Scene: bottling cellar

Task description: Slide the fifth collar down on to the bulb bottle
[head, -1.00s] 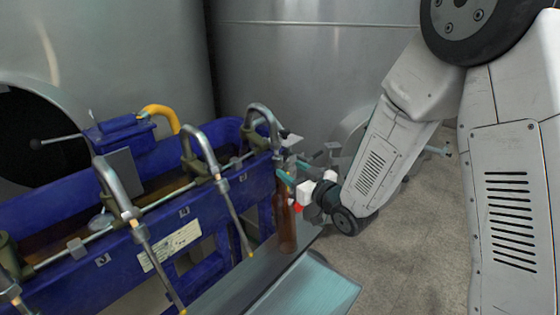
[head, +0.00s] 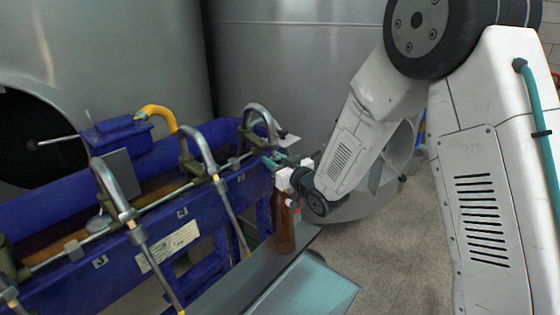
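A brown glass bottle (head: 283,232) stands upright on the grey ledge (head: 240,275) in front of the blue filler, below the farthest spout (head: 262,115). Its top is partly hidden by my gripper. My gripper (head: 273,160), with teal fingers and a white body, is above the bottle's neck, close against the farthest spout's lower end. The fingers are small and overlap the spout, so I cannot tell if they are open or shut. I cannot make out the fifth collar; it may be hidden at the gripper.
The blue filler trough (head: 75,215) runs along the left, with several other bent spouts, such as the nearer one (head: 200,150), hanging over its front. A teal-topped shelf (head: 310,285) is at the front. Steel tanks (head: 300,60) stand behind. The floor (head: 385,260) on the right is clear.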

